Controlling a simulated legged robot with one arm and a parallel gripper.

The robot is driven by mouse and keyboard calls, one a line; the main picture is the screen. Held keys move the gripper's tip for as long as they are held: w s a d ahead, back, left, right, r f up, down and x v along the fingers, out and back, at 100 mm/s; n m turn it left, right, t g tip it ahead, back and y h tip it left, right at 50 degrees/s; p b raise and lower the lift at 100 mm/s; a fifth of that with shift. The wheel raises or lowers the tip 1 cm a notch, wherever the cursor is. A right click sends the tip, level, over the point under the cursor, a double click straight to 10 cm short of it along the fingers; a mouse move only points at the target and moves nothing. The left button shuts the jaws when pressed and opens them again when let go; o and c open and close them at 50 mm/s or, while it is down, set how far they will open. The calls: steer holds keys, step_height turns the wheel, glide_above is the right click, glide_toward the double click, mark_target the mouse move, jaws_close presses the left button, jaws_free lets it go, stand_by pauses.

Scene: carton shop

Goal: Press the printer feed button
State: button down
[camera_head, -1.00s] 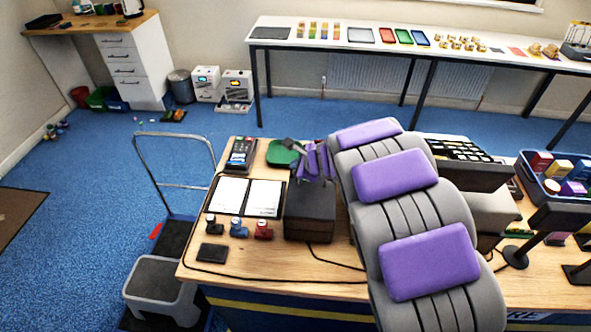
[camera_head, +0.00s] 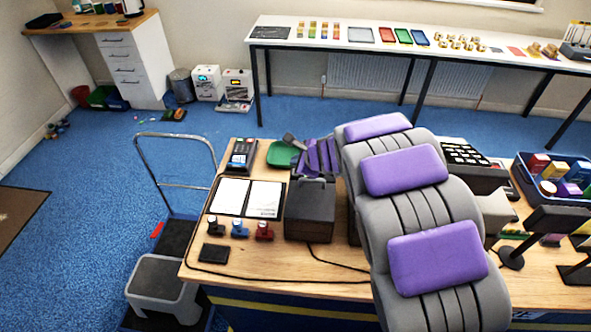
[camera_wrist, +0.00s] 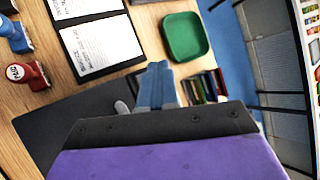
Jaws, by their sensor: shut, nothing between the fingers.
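The printer, a black box (camera_head: 310,208), stands on the wooden counter beside my arm. Its dark top (camera_wrist: 62,122) fills the lower left of the wrist view. A small light grey rounded part (camera_wrist: 121,107) shows against it, left of my fingers; it may be the feed button, but it is partly hidden and I cannot be sure. My gripper (camera_wrist: 157,84) is shut and empty, its blue-grey fingers together. I cannot tell whether the fingertips touch anything.
A green tray (camera_wrist: 184,36) lies beyond my fingertips. A card terminal (camera_head: 241,155), an open folder (camera_head: 246,197), several hand stamps (camera_head: 239,228) and a black pad (camera_head: 214,253) lie left of the printer. A blue crate (camera_head: 527,184) stands at right.

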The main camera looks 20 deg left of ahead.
step_height(320, 180, up, 4)
steer(key=p, duration=0.3)
stand_by(0.7)
steer(key=shift+s+d+r, duration=0.2)
steer(key=shift+d+r, duration=0.05)
steer(key=shift+d, duration=0.05)
steer(key=s+d+r+n+g+h+b, duration=0.1)
steer(key=s+d+r+n+g, duration=0.2)
steer(key=s+d, duration=0.35)
steer(key=s+d+r+n+b, duration=0.1)
steer(key=s+d+r+n, duration=0.2)
steer(key=s+d+n, duration=0.3)
steer(key=s+d+f+n+g+h+b, duration=0.1)
steer(key=s+d+n+g+h, duration=0.1)
steer(key=s+d, duration=0.9)
steer(key=s+d+f+n+g+h+b, duration=0.1)
steer(key=s+d+n+h, duration=0.3)
steer(key=s+d, duration=0.7)
steer(key=s+n+g+b, duration=0.1)
steer(key=s, duration=0.5)
steer(key=shift+s+d+f+h, duration=0.25)
steer(key=shift+s+h, duration=0.05)
steer(key=shift+s, duration=0.05)
